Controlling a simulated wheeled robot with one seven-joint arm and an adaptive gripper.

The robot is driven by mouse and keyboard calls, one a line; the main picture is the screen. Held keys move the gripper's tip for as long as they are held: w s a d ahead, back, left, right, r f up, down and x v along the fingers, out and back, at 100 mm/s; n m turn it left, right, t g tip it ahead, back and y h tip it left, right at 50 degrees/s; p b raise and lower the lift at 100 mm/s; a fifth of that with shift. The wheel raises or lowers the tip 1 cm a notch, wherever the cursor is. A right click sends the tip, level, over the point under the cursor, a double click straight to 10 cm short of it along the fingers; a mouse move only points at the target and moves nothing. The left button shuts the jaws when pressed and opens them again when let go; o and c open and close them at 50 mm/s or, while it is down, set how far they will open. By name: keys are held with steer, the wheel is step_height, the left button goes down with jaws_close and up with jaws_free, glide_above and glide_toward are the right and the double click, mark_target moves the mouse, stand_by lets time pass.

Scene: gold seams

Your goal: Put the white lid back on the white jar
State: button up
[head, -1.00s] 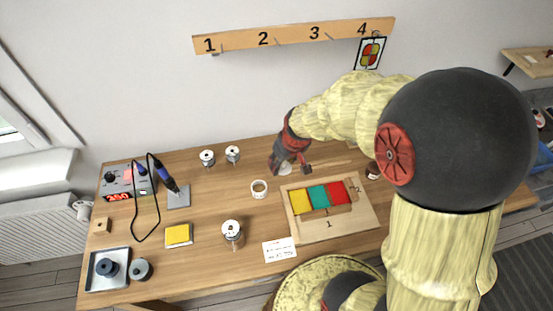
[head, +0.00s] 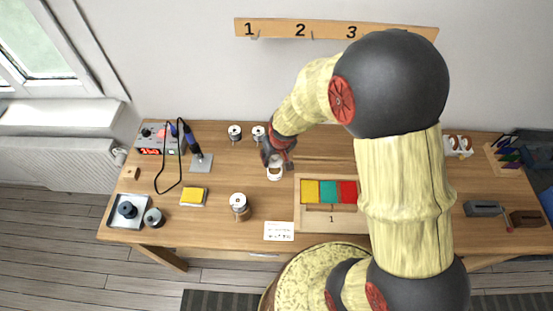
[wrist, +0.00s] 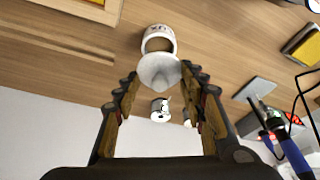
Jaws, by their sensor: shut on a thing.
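The white jar (head: 275,175) stands upright on the wooden table, left of the board with coloured panes.
The board (head: 300,216) with yellow, teal and red panes lies right of the jar. A white card (head: 279,231), yellow sponge (head: 194,196) and soldering station (head: 160,138) are also on the table.

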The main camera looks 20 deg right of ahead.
mark_target(275, 161)
steer(key=shift+w+f, duration=0.1)
steer(key=shift+f, duration=0.05)
steer(key=shift+f+b, duration=1.45)
steer(key=shift+f, duration=0.5)
steer(key=shift+f+b, duration=0.5)
steer(key=shift+f, duration=0.1)
stand_by(0.9)
steer(key=o, duration=1)
steer(key=shift+o, duration=1.3)
steer(key=shift+o, duration=1.2)
